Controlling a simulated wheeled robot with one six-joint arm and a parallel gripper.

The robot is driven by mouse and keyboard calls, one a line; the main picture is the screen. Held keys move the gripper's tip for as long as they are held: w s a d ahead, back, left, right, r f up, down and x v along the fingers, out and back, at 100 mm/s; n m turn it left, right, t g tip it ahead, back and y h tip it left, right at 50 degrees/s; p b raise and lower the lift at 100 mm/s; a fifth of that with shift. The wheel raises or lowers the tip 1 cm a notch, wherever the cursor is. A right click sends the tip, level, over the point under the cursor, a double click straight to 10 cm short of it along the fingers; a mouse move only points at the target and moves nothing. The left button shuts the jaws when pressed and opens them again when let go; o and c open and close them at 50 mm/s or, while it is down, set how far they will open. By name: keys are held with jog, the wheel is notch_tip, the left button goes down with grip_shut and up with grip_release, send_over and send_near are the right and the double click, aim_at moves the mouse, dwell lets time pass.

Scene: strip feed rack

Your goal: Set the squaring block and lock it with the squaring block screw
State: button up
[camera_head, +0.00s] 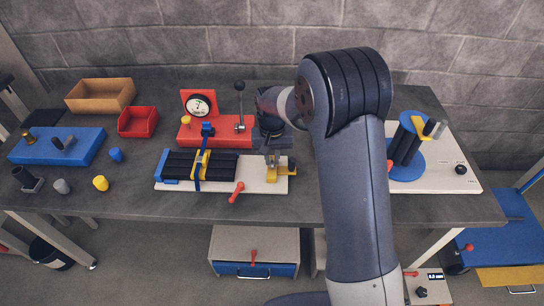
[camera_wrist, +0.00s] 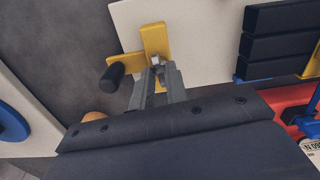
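A yellow L- or T-shaped piece, which looks like the squaring block (camera_head: 284,174), lies at the right end of the white board (camera_head: 222,186). It also shows in the wrist view (camera_wrist: 154,36), with a black cylindrical knob (camera_wrist: 113,76) beside its arm. That knob may be the squaring block screw; I cannot tell. My gripper (camera_head: 271,159) points down over the yellow piece. In the wrist view its two grey fingers (camera_wrist: 159,74) reach a small silvery part (camera_wrist: 156,59) on the yellow piece. A narrow gap shows between the fingers; whether they grip the silvery part is unclear.
Black strips (camera_head: 222,164) lie on the board under a yellow and blue clamp (camera_head: 202,160). A red handle (camera_head: 237,192) sits at the board's front. Behind stands a red gauge fixture (camera_head: 203,133) with an upright lever. A blue reel stand (camera_head: 408,172) is on the right.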

jog(key=shift+o, duration=1.4)
notch_tip(320, 180, up, 11)
jog(key=shift+b, duration=0.3)
jog(key=shift+f, duration=0.1)
notch_tip(320, 180, down, 11)
jog(key=shift+r+p, duration=0.15)
jog(key=shift+p, duration=0.15)
